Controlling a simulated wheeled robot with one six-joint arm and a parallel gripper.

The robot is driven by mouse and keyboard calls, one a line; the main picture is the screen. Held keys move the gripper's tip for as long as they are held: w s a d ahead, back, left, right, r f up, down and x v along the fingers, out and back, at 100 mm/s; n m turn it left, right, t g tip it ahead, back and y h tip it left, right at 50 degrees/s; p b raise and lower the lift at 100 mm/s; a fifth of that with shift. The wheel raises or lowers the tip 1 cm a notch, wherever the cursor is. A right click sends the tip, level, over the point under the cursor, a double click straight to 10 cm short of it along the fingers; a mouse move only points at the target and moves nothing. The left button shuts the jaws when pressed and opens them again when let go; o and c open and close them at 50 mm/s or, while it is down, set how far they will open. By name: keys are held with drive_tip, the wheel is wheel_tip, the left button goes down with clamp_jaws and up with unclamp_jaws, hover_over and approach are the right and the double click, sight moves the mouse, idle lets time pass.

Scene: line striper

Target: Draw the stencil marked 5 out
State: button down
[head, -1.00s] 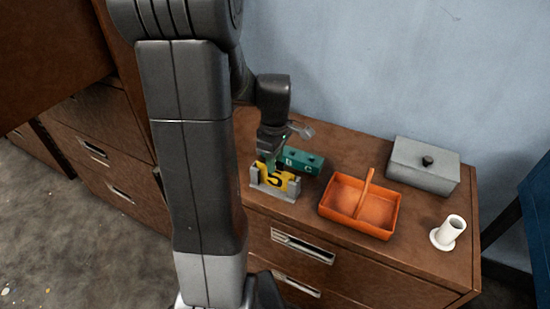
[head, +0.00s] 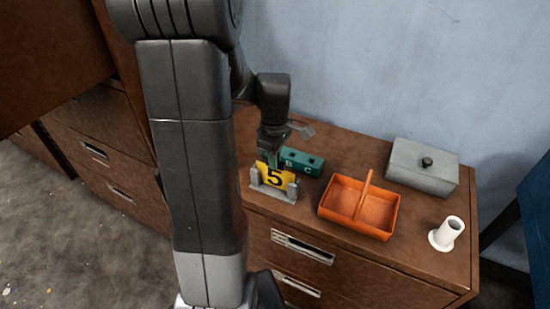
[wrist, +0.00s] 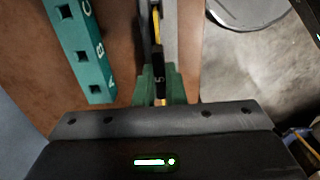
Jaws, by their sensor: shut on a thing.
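The stencil marked 5 (head: 275,178) is a thin yellow plate with a black 5. It stands upright at the grey two-post rack (head: 284,195) on the cabinet top. My gripper (head: 271,159) is above it, pointing down and shut on its upper edge. In the wrist view, the green fingers of my gripper (wrist: 159,82) close on both sides of the stencil's dark tab, and the stencil (wrist: 157,32) shows edge-on beyond them. The plate's lower edge sits low between the posts; I cannot tell whether it is clear of the slot.
A green block with lettered square holes (head: 303,162) stands close behind the rack; it also shows in the wrist view (wrist: 82,50). To the right are an orange divided tray with a handle (head: 338,211), a grey lidded box (head: 420,176) and a white cylinder on a base (head: 449,230).

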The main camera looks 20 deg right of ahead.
drive_tip(key=shift+r, duration=0.3)
drive_tip(key=shift+r+p, duration=3.55)
drive_tip(key=shift+r, duration=0.5)
